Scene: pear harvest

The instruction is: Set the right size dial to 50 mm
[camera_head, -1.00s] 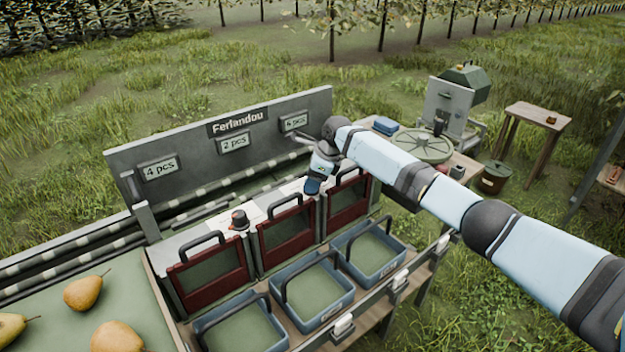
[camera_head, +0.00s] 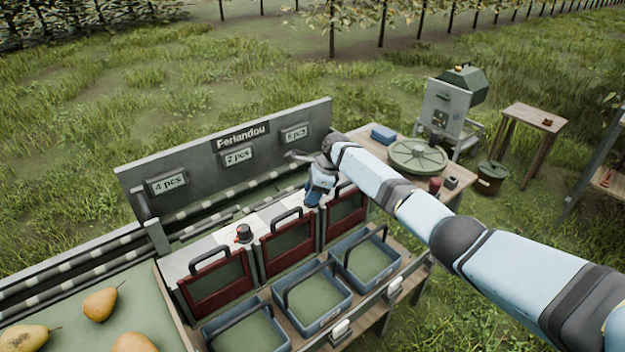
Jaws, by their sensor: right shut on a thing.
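The sorting machine (camera_head: 215,170) has red-framed gates with black handles along its front. A size dial (camera_head: 244,233) with a dark knob and a red mark stands on the white top between the left and middle gates. My right gripper (camera_head: 313,197) points down at the white top between the middle and right gates. It is shut on the right size dial, which it hides; I cannot read that dial's setting. My left gripper is not in view.
Blue crates (camera_head: 312,297) with black handles stand below the gates. Pears (camera_head: 100,304) lie on the green tray at lower left. A side table at right holds a round green disc (camera_head: 417,156) and a blue box (camera_head: 383,134). Grass lies around.

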